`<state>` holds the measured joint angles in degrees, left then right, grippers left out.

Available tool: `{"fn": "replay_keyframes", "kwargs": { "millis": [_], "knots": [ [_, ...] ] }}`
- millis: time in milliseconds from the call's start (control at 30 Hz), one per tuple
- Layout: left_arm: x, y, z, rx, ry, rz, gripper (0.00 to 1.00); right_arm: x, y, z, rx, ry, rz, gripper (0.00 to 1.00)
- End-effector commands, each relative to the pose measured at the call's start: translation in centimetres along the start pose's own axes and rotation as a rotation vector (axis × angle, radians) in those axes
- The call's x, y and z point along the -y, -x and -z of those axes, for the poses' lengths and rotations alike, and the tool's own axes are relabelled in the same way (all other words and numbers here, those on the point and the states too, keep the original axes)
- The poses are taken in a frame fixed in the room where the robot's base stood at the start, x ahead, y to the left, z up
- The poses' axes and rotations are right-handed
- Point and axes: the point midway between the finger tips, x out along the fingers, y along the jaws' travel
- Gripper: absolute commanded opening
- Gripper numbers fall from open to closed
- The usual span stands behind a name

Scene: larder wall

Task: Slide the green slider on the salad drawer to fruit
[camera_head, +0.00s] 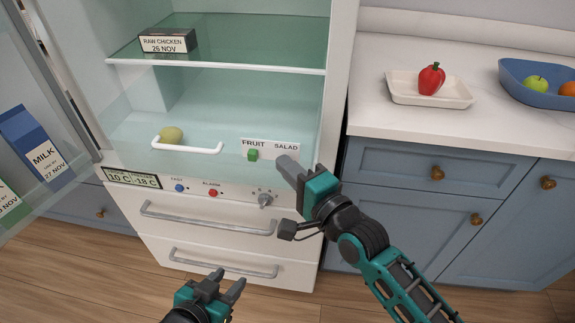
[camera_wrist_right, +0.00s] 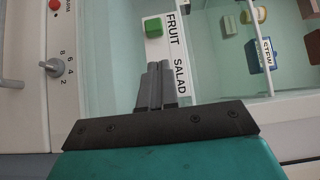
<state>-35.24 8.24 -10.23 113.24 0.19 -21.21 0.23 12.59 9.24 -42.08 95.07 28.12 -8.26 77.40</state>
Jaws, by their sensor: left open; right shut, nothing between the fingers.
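The green slider (camera_head: 252,155) sits on the white label strip (camera_head: 271,147) on the front of the clear salad drawer. It is under the word FRUIT, at the left end of the strip, with SALAD at the right. In the right wrist view the green slider (camera_wrist_right: 153,27) is beside FRUIT, beyond the fingertips. My right gripper (camera_head: 284,163) is shut and empty, its tips just right of the slider, with a visible gap; it also shows in the wrist view (camera_wrist_right: 159,68). My left gripper (camera_head: 226,281) is open and empty, low in front of the bottom drawers.
The drawer has a white handle (camera_head: 187,148) and a yellow-green fruit (camera_head: 171,134) behind it. Below are a dial (camera_head: 264,199) and a red button (camera_head: 213,192). The open fridge door with a milk carton (camera_head: 34,146) stands left; the counter (camera_head: 430,120) is right.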

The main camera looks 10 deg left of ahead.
Motion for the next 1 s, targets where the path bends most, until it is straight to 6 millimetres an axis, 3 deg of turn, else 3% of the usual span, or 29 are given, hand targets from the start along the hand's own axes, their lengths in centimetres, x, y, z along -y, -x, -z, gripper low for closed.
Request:
{"fn": "replay_keyframes", "kwargs": {
  "millis": [33,200,400,600,1000],
  "knots": [
    [0.0,0.1,0.2,0.0,0.001,0.001,0.43,-0.1,1.6,0.0,-0.001,0.0,-0.005,0.0],
    [0.2,0.3,0.2,-0.001,0.0,0.006,0.43,-0.1,5.6,0.0,0.0,0.001,-0.005,0.0],
    [0.6,0.3,-0.5,0.015,-0.002,0.013,0.43,-0.1,8.8,0.0,0.0,0.001,-0.003,0.0],
    [0.6,0.3,-0.5,0.015,-0.002,0.013,0.43,0.0,10.0,0.0,0.0,0.0,-0.001,0.0],
    [0.4,0.4,-0.3,0.01,-0.003,0.01,0.43,0.0,10.0,0.0,0.0,0.001,-0.001,0.0]
  ]
}}
